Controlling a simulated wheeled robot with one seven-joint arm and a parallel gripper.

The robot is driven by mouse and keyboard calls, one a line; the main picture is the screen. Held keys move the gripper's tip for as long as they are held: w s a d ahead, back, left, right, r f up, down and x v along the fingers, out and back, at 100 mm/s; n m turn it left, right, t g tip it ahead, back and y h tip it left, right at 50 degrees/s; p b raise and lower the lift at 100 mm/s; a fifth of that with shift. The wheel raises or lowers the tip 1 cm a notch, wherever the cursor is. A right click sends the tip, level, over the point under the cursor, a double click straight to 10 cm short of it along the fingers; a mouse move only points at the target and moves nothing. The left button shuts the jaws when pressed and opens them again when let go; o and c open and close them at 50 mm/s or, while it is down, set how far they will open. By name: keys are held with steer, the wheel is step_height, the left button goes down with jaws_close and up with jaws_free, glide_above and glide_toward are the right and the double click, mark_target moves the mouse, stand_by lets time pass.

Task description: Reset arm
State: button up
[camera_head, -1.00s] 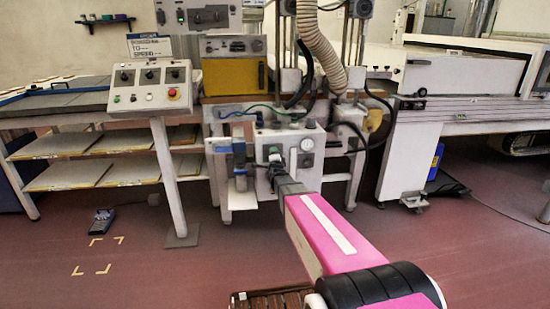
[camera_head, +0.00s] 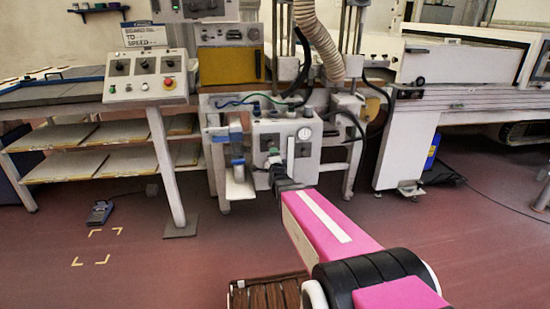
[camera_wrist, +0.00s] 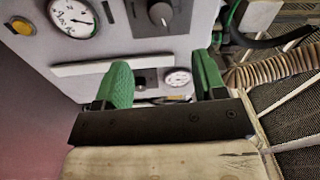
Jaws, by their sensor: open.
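My pink arm (camera_head: 330,225) reaches forward from the bottom of the head view toward a grey control box (camera_head: 301,157) with a round gauge under the machine. In the wrist view my gripper (camera_wrist: 162,82) shows two green fingertips standing well apart. It is open, and I see nothing held between them. Behind and above the fingers is a pale panel with a round gauge (camera_wrist: 75,17), a dark knob (camera_wrist: 161,14) and a yellow button (camera_wrist: 21,26). I cannot tell the exact gap to it.
A sloped control panel (camera_head: 146,82) and shelved table (camera_head: 100,133) stand left. A ribbed hose (camera_head: 318,42) hangs over the machine; it also shows in the wrist view (camera_wrist: 275,68). Open red floor lies right.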

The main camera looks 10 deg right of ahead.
steer(key=s+a+f+n+g+y, duration=0.1)
steer(key=s+f+n+g+y, duration=0.1)
steer(key=s+f+n+g, duration=0.9)
steer(key=s+d+f+n+g, duration=0.1)
steer(key=s+n+g, duration=0.5)
steer(key=s, duration=1)
steer(key=shift+d+f+g+h, duration=0.25)
steer(key=shift+f+g, duration=0.35)
steer(key=shift+g, duration=0.3)
